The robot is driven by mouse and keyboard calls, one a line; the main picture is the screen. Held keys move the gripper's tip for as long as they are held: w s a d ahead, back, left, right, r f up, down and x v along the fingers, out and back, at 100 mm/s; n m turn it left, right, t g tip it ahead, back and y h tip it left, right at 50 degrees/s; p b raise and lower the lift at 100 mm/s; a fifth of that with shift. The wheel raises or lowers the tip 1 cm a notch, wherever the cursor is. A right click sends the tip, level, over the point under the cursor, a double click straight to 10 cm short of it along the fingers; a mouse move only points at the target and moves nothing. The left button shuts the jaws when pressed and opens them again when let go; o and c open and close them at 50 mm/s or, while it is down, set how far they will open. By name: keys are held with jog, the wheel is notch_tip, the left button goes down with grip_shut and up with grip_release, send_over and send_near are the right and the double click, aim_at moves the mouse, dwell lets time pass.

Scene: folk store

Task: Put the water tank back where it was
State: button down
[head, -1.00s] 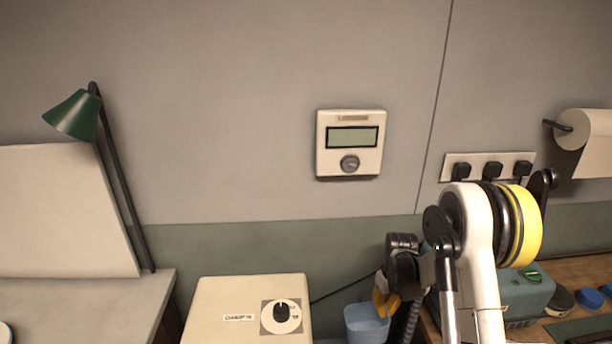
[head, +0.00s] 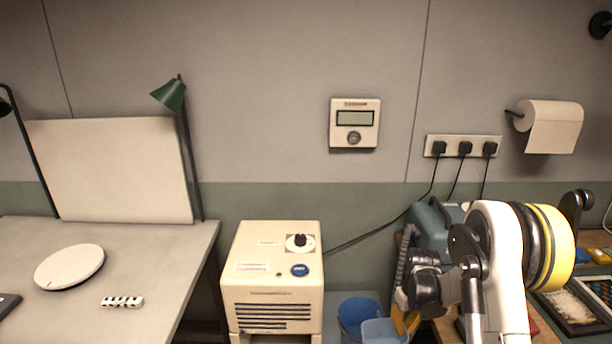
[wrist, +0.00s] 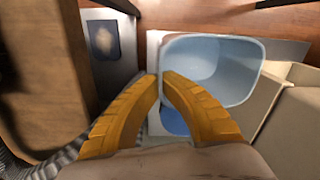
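The light-blue water tank (head: 385,332) is an open box low in the head view, right of the cream dehumidifier (head: 272,280). My gripper (head: 405,322), with yellow fingers, is at its right rim. In the wrist view the tank (wrist: 225,75) lies under the right finger, and my gripper (wrist: 161,77) is closed with the tank's wall between its fingertips. The dehumidifier has a knob, a blue button and a slotted front. Its lower part is cut off by the picture edge, so its tank opening does not show.
A darker blue bin (head: 356,312) stands behind the tank. A grey table (head: 150,255) with a white disc (head: 69,267) is at left. A wooden bench (head: 445,330) with a teal machine (head: 432,228) is at right. A cord runs along the wall.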

jog(key=s+a+r+m, duration=0.2)
jog(key=s+a+r, duration=0.7)
jog(key=s+r, duration=0.3)
jog(key=shift+r+m, duration=0.3)
jog(key=shift+r, duration=0.3)
jog(key=shift+w, duration=0.15)
